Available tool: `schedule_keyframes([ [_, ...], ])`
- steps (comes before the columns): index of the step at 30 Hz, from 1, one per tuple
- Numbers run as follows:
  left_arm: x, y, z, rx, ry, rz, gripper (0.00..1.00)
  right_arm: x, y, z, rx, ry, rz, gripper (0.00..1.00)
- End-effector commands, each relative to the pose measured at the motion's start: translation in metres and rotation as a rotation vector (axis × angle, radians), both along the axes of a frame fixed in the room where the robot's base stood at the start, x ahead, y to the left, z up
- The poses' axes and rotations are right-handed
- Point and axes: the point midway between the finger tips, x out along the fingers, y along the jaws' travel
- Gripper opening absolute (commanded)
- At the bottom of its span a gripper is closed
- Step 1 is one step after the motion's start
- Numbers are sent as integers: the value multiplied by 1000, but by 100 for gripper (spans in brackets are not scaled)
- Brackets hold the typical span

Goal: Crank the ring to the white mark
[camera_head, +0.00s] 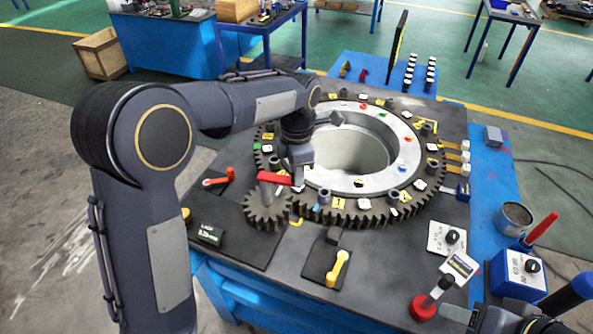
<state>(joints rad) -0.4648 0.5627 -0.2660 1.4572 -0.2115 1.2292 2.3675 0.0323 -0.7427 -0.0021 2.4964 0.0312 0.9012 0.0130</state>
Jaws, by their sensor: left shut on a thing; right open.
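A large dark toothed ring (340,212) lies around a pale metal collar with a round opening on the stand. It carries white, yellow and coloured tags; one white tag (364,204) is at the front, but I cannot tell which one is the task's white mark. A small pinion gear (266,214) sits at the ring's front left, with a red crank (272,178) on top. My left gripper (300,168) is shut on the crank's handle, which it mostly hides. My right gripper (474,317) is open at the bottom right, only partly in view, near a red-based knob.
A red-based knob (423,307), a grey can (513,217) and a blue box (518,272) are at the right. A thin upright panel (399,38) stands behind the ring.

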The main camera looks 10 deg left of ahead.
Motion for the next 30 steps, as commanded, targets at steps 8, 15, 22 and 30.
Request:
schedule_keyframes([
  [8,4,2,4,-1,-14,2,25,0,0,0,0,0,0,50],
  [15,2,1,2,-1,-9,1,45,0,0,0,0,0,0,50],
  [22,1,1,3,-1,-5,1,45,0,0,0,0,0,0,50],
  [30,2,0,42,-2,-10,0,45,0,0,-4,0,0,0,50],
])
